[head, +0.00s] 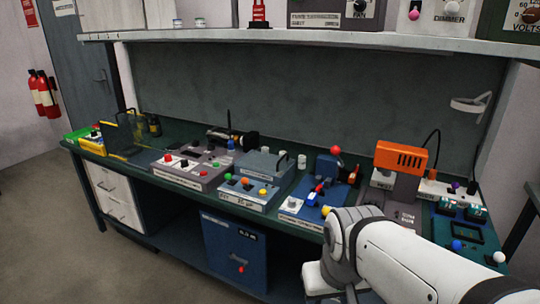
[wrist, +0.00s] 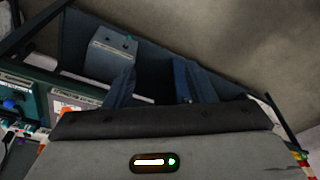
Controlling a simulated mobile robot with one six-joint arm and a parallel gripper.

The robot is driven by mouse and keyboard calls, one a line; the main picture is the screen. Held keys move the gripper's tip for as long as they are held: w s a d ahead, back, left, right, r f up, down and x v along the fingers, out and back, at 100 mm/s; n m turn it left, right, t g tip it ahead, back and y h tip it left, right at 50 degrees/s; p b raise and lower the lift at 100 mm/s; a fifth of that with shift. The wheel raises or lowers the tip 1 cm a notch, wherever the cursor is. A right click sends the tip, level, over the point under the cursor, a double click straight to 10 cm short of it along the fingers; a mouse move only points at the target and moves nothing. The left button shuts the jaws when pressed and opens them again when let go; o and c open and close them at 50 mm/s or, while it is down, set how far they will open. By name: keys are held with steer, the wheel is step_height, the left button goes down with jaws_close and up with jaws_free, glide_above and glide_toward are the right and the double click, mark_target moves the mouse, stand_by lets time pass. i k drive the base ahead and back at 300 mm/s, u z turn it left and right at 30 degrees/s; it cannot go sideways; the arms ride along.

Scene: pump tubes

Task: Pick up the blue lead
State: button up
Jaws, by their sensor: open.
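I cannot pick out a blue lead for certain in either view. My gripper (wrist: 153,82) shows in the wrist view with its two dark blue fingers apart and nothing visible between them. It points down over the bench front and the blue cabinet (wrist: 110,55) below. In the head view my white arm fills the lower right and the gripper's fingers are not visible there. A blue round knob (head: 457,245) sits on the green panel at the bench's right end, and a blue ball (wrist: 10,104) shows at the left edge of the wrist view.
The green bench (head: 130,165) carries several control boxes, an orange-topped device (head: 401,157) and a blue device with a red ball handle (head: 328,167). A shelf (head: 300,37) runs above. The blue cabinet (head: 232,255) stands underneath. Small coloured pieces (wrist: 301,156) show at the wrist view's right edge.

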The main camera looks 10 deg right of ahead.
mark_target(312, 197)
steer(key=u, duration=0.05)
steer(key=i, duration=0.95)
